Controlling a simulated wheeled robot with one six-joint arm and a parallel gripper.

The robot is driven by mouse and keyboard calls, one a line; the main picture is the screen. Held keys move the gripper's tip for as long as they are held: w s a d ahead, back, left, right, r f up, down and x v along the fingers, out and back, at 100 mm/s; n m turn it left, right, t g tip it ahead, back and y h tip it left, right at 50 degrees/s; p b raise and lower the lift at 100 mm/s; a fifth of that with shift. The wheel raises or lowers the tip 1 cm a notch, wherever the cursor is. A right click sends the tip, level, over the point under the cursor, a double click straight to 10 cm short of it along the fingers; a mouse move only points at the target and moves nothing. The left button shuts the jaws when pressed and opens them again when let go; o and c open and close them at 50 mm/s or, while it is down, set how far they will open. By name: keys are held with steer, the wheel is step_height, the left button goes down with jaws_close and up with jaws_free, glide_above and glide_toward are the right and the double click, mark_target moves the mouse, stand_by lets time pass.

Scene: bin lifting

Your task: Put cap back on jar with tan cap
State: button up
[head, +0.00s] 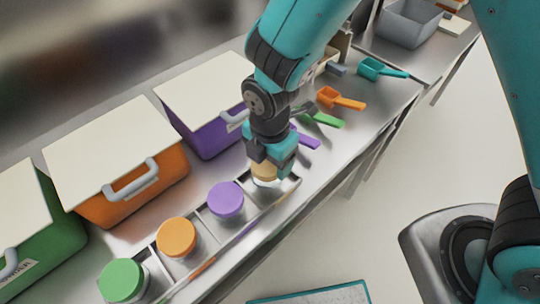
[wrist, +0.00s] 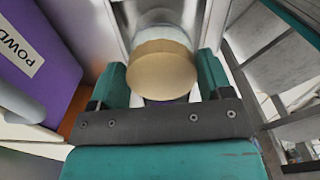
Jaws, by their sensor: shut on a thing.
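My gripper (head: 268,166) is shut on the tan cap (head: 263,172) at the right end of the row of jars. In the wrist view the round tan cap (wrist: 163,68) lies between the two teal fingers. The clear jar (wrist: 160,36) shows just beyond the cap, in line with it. In the head view only a small pale part of the jar shows below the cap, and my gripper hides the rest. I cannot tell whether the cap is seated on the rim or slightly above it.
Jars with purple (head: 226,200), orange (head: 176,237) and green (head: 123,280) caps stand in the same metal rack, to the left. Purple (head: 205,126), orange (head: 134,204) and green (head: 38,232) bins stand behind. Coloured scoops, including an orange one (head: 338,98), lie to the right.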

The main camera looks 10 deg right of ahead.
steer(key=o, duration=0.9)
steer(key=shift+o, duration=0.2)
steer(key=shift+r+p, duration=3)
steer(key=shift+r, duration=0.5)
jaws_close()
steer(key=shift+f, duration=0.2)
